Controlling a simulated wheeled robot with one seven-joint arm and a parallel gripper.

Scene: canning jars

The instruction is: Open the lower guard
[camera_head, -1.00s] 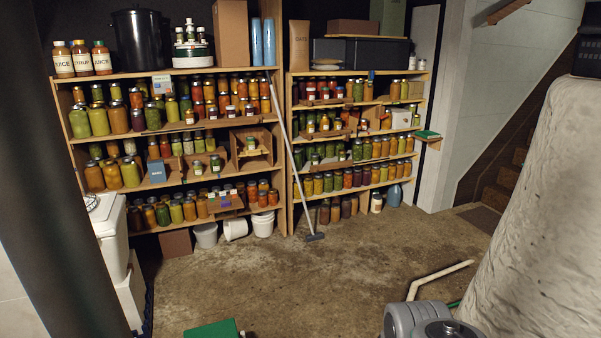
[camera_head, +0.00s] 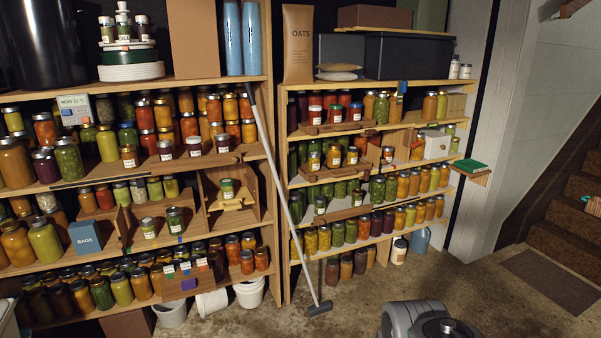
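The right shelf unit carries wooden guard bars across the front of some jar rows. An upper bar (camera_head: 345,127) crosses the top jar row, and a middle bar (camera_head: 334,171) lies below it. A lower bar (camera_head: 341,214) crosses the row of green jars under that. All three look in place across their shelves. I cannot tell from the picture which is the lower guard or how it is latched. On the left unit, a wooden flap (camera_head: 186,282) with coloured tags stands before the bottom jars. My gripper is not in view.
A small ledge with a green item (camera_head: 470,166) juts from the right unit. Concrete floor (camera_head: 480,285) is open at right, near stairs.

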